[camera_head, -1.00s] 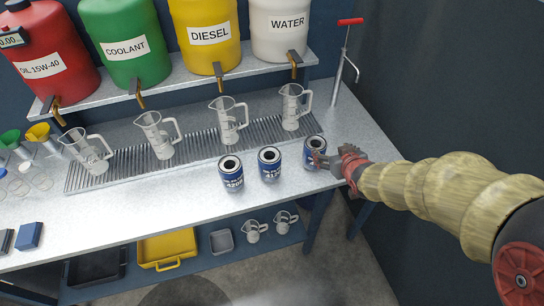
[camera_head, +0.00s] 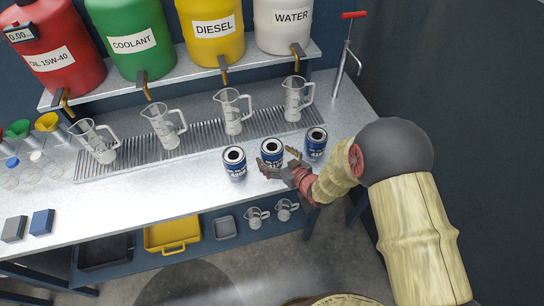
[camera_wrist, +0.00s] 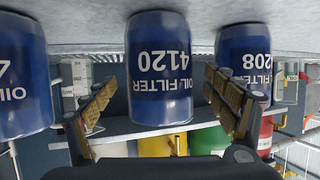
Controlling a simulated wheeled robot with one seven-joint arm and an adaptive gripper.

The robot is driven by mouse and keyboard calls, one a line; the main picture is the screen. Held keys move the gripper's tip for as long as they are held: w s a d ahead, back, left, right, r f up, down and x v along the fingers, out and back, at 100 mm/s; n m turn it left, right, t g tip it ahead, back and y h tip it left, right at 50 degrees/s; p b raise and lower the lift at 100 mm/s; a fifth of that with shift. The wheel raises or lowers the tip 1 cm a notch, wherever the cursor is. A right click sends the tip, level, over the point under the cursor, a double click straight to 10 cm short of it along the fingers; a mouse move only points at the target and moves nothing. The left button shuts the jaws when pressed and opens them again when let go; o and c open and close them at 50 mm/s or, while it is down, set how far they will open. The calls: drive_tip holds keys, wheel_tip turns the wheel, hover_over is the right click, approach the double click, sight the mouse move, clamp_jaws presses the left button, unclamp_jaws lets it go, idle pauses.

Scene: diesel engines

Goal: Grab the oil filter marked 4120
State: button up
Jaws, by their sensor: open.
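The oil filter marked 4120 (camera_wrist: 160,75) is a blue can with white lettering, upside down in the wrist view. In the head view, it is the middle can (camera_head: 271,150) of a row of three on the bench. My gripper (camera_head: 280,163) is open at its front side. In the wrist view, my gripper (camera_wrist: 158,88) has one finger to each side of the can, with small gaps; how far the tips reach along it is unclear. The filter ending in 208 (camera_wrist: 243,48) is close beside one finger. The third filter (camera_wrist: 22,75) is on the other side, its number cut off.
In the head view, the filters ending in 208 (camera_head: 234,165) and at the right (camera_head: 316,146) stand close to the middle can. Clear measuring jugs (camera_head: 233,112) stand on a grate behind. The bench's front (camera_head: 150,205) is mostly clear.

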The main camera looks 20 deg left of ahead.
drive_tip(key=shift+x, duration=1.2)
drive_tip(key=shift+d, duration=0.1)
drive_tip(key=c, duration=0.3)
drive_tip(key=c, duration=1.3)
drive_tip(key=shift+c, duration=0.3)
drive_tip(key=shift+r, duration=0.1)
